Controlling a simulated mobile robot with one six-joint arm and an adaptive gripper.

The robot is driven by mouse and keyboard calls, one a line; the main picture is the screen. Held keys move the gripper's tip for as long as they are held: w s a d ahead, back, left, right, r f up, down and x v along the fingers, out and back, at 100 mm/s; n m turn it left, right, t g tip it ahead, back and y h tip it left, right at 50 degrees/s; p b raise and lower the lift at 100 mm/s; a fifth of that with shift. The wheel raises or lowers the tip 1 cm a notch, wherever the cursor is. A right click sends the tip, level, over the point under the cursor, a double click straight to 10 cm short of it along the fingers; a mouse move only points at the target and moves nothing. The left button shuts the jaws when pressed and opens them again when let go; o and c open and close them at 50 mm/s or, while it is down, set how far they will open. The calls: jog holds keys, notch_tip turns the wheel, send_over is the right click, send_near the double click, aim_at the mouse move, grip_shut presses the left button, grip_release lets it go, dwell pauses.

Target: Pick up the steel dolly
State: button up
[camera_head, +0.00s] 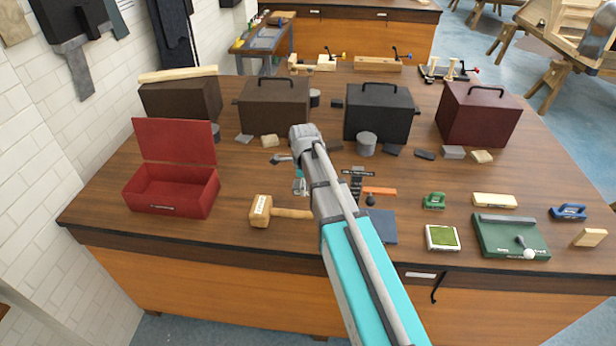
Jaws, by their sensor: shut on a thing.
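My gripper (299,180) is left of my forearm, low over the middle of the workbench. It is shut on a small grey metal piece (300,188), which looks like the steel dolly. My wrist and arm hide much of it, so its shape and whether it touches the bench top cannot be told. Another small grey metal thing (282,158) shows just left of my wrist.
A wooden mallet (262,211) lies in front. An open red box (172,205) stands at left. Black (378,113), brown (273,106) and dark red (479,115) cases stand behind, with grey blocks and a cylinder (366,141) before them. Tools crowd the right.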

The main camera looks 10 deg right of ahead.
jog(key=shift+s+a+r+p, duration=0.1)
jog(key=shift+s+r+p, duration=0.15)
jog(key=shift+s, duration=0.4)
jog(key=shift+s+a+r+p, duration=0.15)
jog(key=shift+s+r, duration=0.2)
jog(key=shift+s, duration=0.25)
jog(key=shift+f, duration=0.1)
